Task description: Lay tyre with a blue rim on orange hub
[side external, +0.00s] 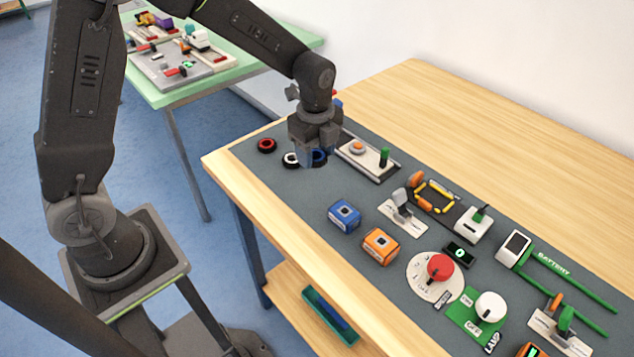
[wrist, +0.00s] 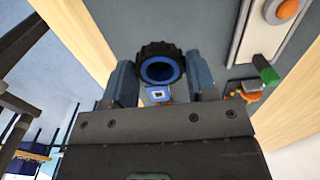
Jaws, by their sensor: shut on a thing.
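The tyre with a blue rim (wrist: 160,68) is black and knobbly and sits between the two fingers of my gripper (wrist: 160,82) in the wrist view. My gripper is shut on it. In the side view the tyre (side external: 320,157) is partly hidden by my gripper (side external: 312,158), low over the grey mat; I cannot tell whether it touches the mat. The orange hub (side external: 357,146) stands on a pale plate just right of my gripper, with nothing on it. The hub also shows at the top right of the wrist view (wrist: 288,9).
A white-rimmed tyre (side external: 290,159) is close left of my gripper, and a red-rimmed tyre (side external: 266,145) lies farther left. Blue (side external: 344,215) and orange (side external: 380,246) boxes and several switches stand nearer the front right.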

